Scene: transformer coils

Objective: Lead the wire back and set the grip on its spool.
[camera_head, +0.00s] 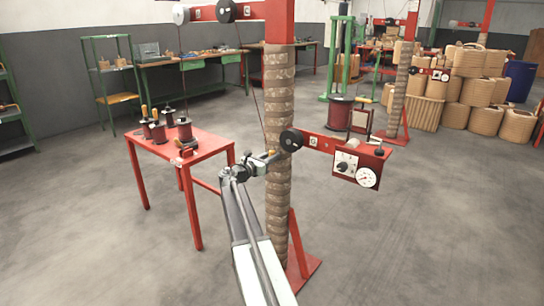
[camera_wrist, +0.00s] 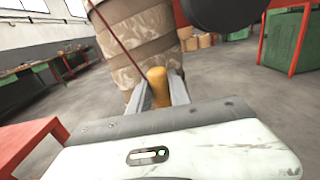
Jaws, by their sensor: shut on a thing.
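My gripper (camera_head: 268,157) is shut on an orange-yellow grip (camera_wrist: 157,86), close beside the taped column (camera_head: 279,100). In the wrist view the grip stands between the two fingers (camera_wrist: 159,96). A thin dark red wire (camera_wrist: 120,42) runs from the grip up to the left, across the front of the column. In the head view the wire (camera_head: 256,95) rises toward a black pulley (camera_head: 226,11). Several dark red spools (camera_head: 185,132) stand on the red table (camera_head: 205,148) at left, some with yellow grips (camera_head: 154,114) on top. I cannot tell which spool belongs to the held grip.
A black wheel (camera_head: 291,140) on a red arm with a dial box (camera_head: 357,166) sits just right of my gripper. A red foot (camera_head: 303,268) braces the column. Stacked coils (camera_head: 480,75) stand far right. The floor between table and column is open.

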